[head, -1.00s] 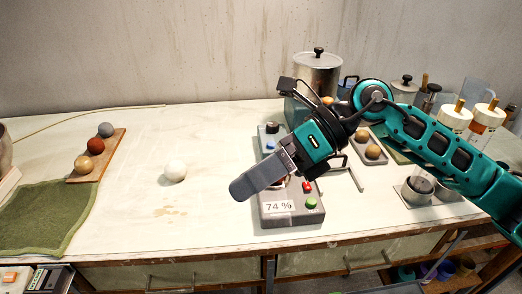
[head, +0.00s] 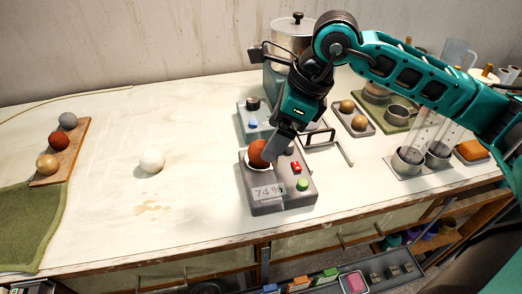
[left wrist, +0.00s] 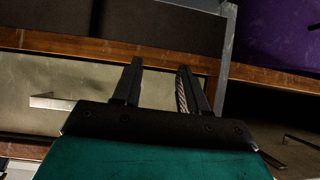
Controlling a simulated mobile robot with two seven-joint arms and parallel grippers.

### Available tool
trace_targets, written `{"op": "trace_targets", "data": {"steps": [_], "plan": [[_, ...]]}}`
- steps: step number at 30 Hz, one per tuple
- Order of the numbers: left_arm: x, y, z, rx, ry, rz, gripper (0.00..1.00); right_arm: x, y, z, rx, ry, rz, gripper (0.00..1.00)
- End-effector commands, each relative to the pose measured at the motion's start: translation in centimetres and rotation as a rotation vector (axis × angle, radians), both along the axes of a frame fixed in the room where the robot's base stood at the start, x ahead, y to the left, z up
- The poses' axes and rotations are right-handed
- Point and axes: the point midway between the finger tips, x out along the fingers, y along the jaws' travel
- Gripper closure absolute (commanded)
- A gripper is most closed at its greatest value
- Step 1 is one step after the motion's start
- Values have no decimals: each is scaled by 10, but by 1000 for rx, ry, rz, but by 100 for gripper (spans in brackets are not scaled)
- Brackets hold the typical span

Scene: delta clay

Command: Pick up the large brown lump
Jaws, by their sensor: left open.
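A reddish-brown round lump (head: 258,153) sits on the white dish of a grey device reading 74 % (head: 282,194). My right gripper (head: 270,148) points down at the lump's right side. Its finger overlaps the lump's edge; the far finger is hidden, so I cannot tell whether it grips. A smaller reddish-brown lump (head: 59,140) lies between a grey lump (head: 68,121) and a tan lump (head: 47,163) on a wooden board (head: 74,154). My left gripper (left wrist: 160,82) is open and empty in the left wrist view, before the bench front.
A white ball (head: 152,161) lies on the open middle-left of the bench. Two tan lumps sit in a small tray (head: 353,120). Clear cylinders (head: 421,133) stand at right. A drawer of small items (head: 372,277) shows below the bench edge.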

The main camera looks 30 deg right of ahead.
Motion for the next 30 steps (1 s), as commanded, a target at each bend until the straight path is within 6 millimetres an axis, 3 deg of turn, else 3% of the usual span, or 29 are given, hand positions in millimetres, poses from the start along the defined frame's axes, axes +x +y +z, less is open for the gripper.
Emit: {"op": "trace_targets", "data": {"steps": [10, 19, 30], "plan": [[0, 0, 6, 0, 0, 0, 57, 17, 14, -41, 3, 4, 1, 11], [3, 0, 7, 0, -6, -1, 57, 18, 15, -46, 1, 0, 0, 11], [4, 0, 8, 0, -9, -1, 57, 18, 15, -46, 2, 1, 1, 45]]}}
